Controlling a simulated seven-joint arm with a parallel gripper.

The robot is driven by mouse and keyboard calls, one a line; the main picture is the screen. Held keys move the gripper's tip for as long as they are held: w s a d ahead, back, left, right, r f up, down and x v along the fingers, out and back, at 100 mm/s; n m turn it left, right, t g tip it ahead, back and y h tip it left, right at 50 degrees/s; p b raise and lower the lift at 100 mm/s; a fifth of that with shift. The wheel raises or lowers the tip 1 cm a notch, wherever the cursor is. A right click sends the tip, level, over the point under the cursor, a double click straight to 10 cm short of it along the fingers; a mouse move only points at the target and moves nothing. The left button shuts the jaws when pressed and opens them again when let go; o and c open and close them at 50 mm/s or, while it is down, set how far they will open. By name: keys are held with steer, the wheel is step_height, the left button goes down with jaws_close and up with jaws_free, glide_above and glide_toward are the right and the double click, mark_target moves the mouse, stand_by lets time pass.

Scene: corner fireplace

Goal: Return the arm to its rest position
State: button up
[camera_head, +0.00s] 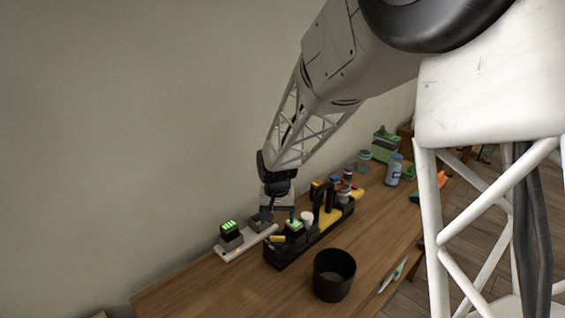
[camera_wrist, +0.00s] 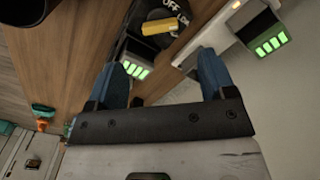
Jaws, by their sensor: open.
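My gripper (camera_head: 280,217) hangs at the end of my arm above the back of the wooden table (camera_head: 205,285). It is between a block with green lit bars (camera_head: 230,235) at left and a similar block (camera_head: 294,230) at right. In the wrist view its two blue fingers (camera_wrist: 162,62) are spread apart with nothing held between them. One green-barred block (camera_wrist: 137,55) is by the left finger, and the other (camera_wrist: 266,38) is beyond the right finger. Whether a finger touches anything is unclear.
The left block sits on a white strip (camera_head: 236,254) near the wall. A long black organizer (camera_head: 285,258) holds the other block and a yellow-black tool (camera_head: 325,210). A black cup (camera_head: 334,280) stands in front. A blue bottle (camera_head: 394,172) and green box (camera_head: 384,146) stand farther right.

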steer(key=s+d+r+t, duration=0.1)
steer(key=s+d+r, duration=0.8)
steer(key=s, duration=0.2)
steer(key=s+d+r+t, duration=0.1)
steer(key=s+d+r, duration=0.75)
steer(key=s, duration=0.35)
steer(key=s+d, duration=0.4)
steer(key=s, duration=0.7)
steer(key=shift+s+r+t, duration=0.15)
steer(key=shift+r+t, duration=0.1)
steer(key=shift+t, duration=0.05)
